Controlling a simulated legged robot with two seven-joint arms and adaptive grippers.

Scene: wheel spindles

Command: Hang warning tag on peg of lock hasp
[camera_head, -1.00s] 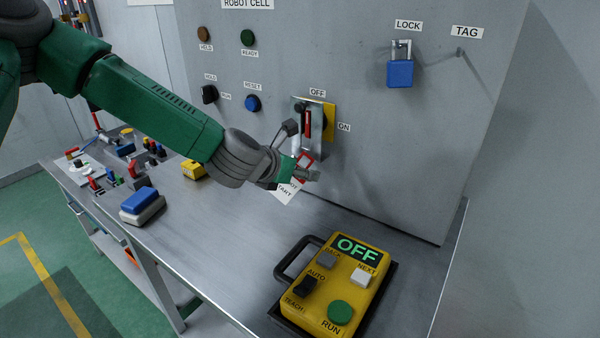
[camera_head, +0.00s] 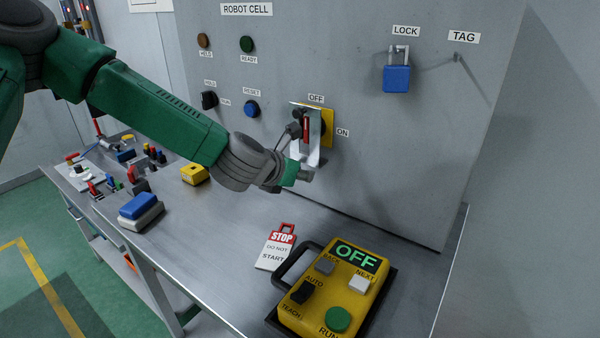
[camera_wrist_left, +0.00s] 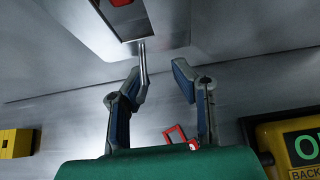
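The warning tag (camera_head: 277,247), white with a red STOP head and red loop, lies on the bench beside the yellow pendant, apart from my gripper. Its red loop (camera_wrist_left: 175,134) shows low between the fingers in the left wrist view. The metal lock hasp (camera_head: 312,150) is at the OFF/ON switch on the panel. Its plate (camera_wrist_left: 122,30) fills the top of the wrist view. My left gripper (camera_head: 299,155) is at the hasp's lower part, fingers apart and empty (camera_wrist_left: 160,75). I cannot tell whether it touches the hasp. My right gripper is out of view.
A blue padlock (camera_head: 397,78) hangs under LOCK; a bare hook (camera_head: 458,58) is under TAG. The yellow pendant (camera_head: 337,290) sits at the bench's front right. A blue-and-white box (camera_head: 140,210) and yellow block (camera_head: 195,173) stand left. Mid-bench is clear.

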